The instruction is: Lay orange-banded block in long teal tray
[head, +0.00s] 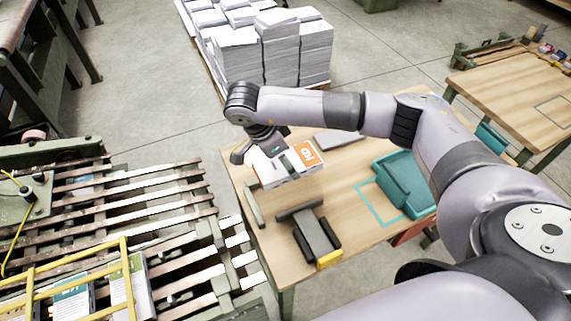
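The orange-banded block (309,153), a white stack with an orange patch and a dark strip across it, is at the left end of the wooden table. My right gripper (262,158) is over its left part and hides some of it. I cannot tell whether the fingers are closed on the block or only around it, nor whether the block touches the table. The long teal tray (398,184) lies on the right part of the table. Its inside is only partly visible. My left gripper is not in view.
A dark grey device with a yellow end (316,236) stands at the table's front. A flat grey piece (338,140) lies behind the block. A teal outline (365,205) marks the tabletop beside the tray. A slatted conveyor (150,215) is left; paper stacks (265,50) stand behind.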

